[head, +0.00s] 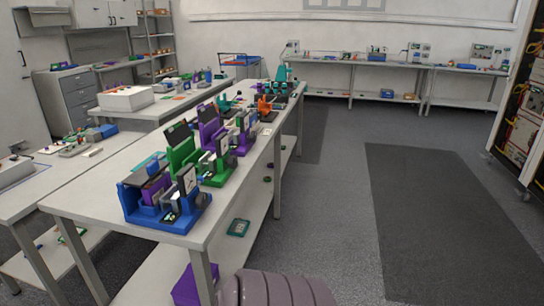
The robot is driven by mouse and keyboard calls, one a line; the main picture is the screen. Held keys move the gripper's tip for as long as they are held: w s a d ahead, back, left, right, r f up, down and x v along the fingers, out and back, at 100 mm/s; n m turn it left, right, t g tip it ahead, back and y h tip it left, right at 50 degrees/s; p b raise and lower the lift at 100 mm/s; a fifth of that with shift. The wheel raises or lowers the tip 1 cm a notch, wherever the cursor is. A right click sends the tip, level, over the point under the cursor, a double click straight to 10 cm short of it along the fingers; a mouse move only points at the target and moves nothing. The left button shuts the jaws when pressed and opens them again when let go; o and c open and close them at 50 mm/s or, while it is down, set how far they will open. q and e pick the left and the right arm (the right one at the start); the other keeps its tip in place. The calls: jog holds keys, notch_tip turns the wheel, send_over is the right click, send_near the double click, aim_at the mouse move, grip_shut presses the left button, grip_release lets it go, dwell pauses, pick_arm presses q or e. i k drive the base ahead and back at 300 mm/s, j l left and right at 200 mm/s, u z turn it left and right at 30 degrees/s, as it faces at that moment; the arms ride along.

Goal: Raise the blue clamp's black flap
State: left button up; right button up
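The blue clamp (142,208) stands at the near end of the long white table, left of the picture's middle. Its black flap (146,172) appears to lie low, close to flat, over the clamp's back left part. A small purple part sits within the clamp, and an upright pale and dark piece stands at its right side. Small parts lie on its blue base at the front. Neither of my grippers is in view, and nothing touches the clamp.
Behind it on the white table (75,203) stand a green clamp (182,156) and a purple clamp (208,125), their dark flaps upright, then orange and teal devices. Dark mats (425,220) lie on the open floor at right. Other benches line the left and back.

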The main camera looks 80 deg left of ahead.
aim_at(141, 178)
jog(key=u, duration=3.6)
